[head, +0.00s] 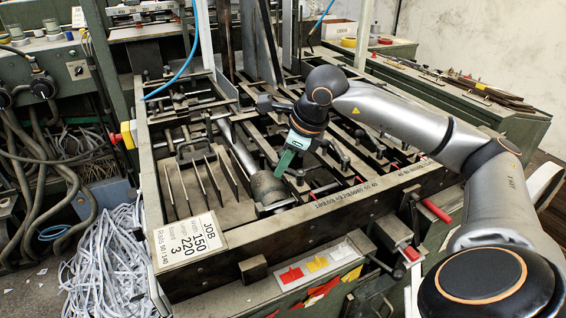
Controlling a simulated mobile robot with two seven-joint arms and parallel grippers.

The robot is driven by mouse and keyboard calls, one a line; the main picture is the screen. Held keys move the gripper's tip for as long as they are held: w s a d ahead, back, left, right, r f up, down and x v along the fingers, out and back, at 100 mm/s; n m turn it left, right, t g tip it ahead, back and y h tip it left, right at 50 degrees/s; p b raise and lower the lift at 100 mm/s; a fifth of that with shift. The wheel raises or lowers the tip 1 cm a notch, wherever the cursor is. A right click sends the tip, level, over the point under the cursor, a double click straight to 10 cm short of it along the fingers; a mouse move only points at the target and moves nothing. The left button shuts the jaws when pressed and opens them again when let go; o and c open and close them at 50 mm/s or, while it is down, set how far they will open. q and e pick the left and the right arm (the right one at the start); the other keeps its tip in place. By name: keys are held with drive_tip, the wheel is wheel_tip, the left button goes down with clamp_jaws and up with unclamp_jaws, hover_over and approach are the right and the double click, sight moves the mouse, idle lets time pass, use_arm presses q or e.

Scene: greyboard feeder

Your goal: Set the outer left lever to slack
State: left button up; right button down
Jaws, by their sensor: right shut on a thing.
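My right gripper (284,166) reaches in from the right over the slatted feeder bed, pointing down. It is shut on a small lever, which its fingers and the wrist mostly hide; the lever's exact angle cannot be told. Another short dark lever (338,152) stands just right of the gripper, and a further one (361,136) lies beyond it. My left gripper is not in view.
The feeder's front rail (280,234) carries a JOB card (187,240) and stamped numbers. Upright metal posts (270,45) rise behind the wrist. Red-handled rods (436,211) stick out at the right front. Paper strips (105,262) pile up at the lower left.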

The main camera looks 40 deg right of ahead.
drive_tip(key=n, duration=0.1)
drive_tip(key=n+y, duration=0.1)
drive_tip(key=n, duration=0.1)
drive_tip(key=s+a+n+y+b, duration=0.1)
drive_tip(key=shift+s+n+g, duration=0.1)
drive_tip(key=shift+n+g, duration=0.3)
drive_tip(key=c, duration=0.8)
unclamp_jaws()
drive_tip(key=shift+c, duration=0.2)
